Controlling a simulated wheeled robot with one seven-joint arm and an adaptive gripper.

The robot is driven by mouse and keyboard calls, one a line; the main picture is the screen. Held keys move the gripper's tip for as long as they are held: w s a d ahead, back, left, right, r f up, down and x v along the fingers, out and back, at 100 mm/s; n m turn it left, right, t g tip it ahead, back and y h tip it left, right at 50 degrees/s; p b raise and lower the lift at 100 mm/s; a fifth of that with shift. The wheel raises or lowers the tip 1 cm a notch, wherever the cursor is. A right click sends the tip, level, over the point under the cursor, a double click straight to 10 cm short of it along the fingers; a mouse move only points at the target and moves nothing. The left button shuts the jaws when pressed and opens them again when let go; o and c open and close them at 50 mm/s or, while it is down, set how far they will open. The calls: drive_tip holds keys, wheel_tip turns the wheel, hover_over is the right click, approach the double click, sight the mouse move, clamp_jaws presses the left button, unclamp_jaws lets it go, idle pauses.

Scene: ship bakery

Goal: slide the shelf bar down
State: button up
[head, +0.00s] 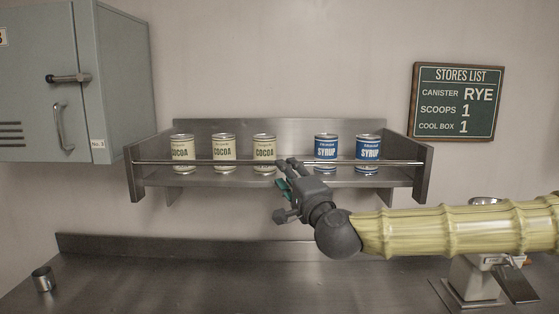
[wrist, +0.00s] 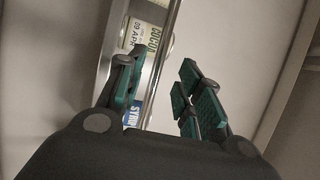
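The shelf bar (head: 200,162) is a thin metal rod running level across the front of the steel wall shelf (head: 432,165), in front of the cans. My gripper (head: 289,164) is at the bar near its middle, between the cocoa and syrup cans. In the wrist view my gripper (wrist: 160,80) has its green-padded fingers apart. A pale metal strip that looks like the bar (wrist: 169,50) passes through the gap between them. I cannot tell whether a finger touches it.
Several cans stand on the shelf: cocoa cans (head: 223,150) on the left and blue syrup cans (head: 326,149) on the right. A grey cabinet (head: 120,80) hangs at left. A steel counter (head: 180,280) lies below, with a small metal cup (head: 43,280) on it.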

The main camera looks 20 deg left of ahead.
drive_tip(key=p+x, duration=0.2)
drive_tip(key=x, duration=0.4)
drive_tip(key=shift+w+a, duration=0.2)
drive_tip(key=shift+a, duration=0.05)
clamp_jaws()
